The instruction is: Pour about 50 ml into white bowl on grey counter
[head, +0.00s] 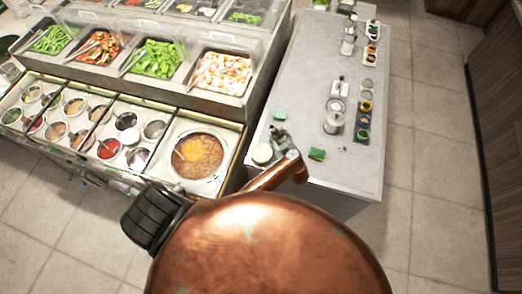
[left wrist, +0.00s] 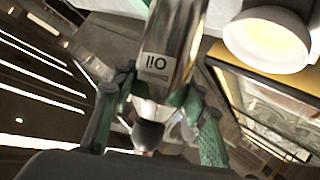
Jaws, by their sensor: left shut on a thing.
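The white bowl (head: 262,153) stands near the left front edge of the grey counter (head: 345,95). It also shows at the top right of the left wrist view (left wrist: 268,40). My left gripper (head: 279,136) is just right of and behind the bowl. In the left wrist view its green-padded fingers (left wrist: 150,105) are shut around a shiny metal oil bottle (left wrist: 170,50). The label's lettering appears upside down there. The bottle is hard to make out in the head view, so its tilt and any liquid cannot be told. My right gripper is not in view.
Metal jars (head: 334,120) and a dark tray of small bowls (head: 364,108) stand farther right. A salad station with a soup pan (head: 199,157) is left of the counter.

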